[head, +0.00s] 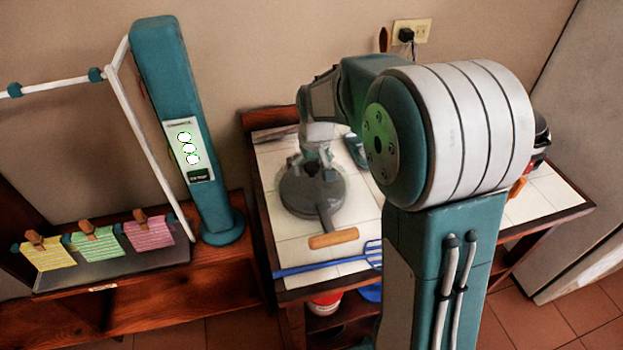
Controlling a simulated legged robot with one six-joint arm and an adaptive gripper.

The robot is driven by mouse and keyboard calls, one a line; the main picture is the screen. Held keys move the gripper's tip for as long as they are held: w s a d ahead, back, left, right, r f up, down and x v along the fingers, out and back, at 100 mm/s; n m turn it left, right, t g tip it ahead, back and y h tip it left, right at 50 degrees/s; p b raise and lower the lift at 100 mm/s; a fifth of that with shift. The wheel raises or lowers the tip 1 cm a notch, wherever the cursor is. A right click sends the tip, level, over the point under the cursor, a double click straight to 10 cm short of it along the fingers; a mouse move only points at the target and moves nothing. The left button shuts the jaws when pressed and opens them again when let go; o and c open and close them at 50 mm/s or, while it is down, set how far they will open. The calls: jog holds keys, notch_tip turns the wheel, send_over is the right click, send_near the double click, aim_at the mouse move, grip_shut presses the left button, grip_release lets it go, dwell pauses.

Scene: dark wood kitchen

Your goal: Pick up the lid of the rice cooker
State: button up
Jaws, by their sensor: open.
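My gripper (317,166) points down over a round grey lidded vessel (299,204) with a wooden handle, on the tiled counter. The jaws are open, near the middle of the vessel's top. I cannot tell whether they touch it, and the gripper partly covers that top. A dark and red rounded appliance (541,135) shows at the counter's right end, mostly hidden behind my arm. I cannot tell for sure which of these is the rice cooker, and no separate lid can be made out.
A blue slotted utensil (315,264) lies along the counter's (272,165) front edge. A tall teal column (170,95) and small coloured cloths (97,238) stand at left. A fridge (590,130) is at right. A red-and-white container (326,303) sits below.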

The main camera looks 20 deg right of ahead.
jog(key=shift+d, duration=0.1)
jog(key=c, duration=1.1)
grip_shut()
jog(key=shift+a, duration=0.3)
jog(key=shift+r, duration=0.1)
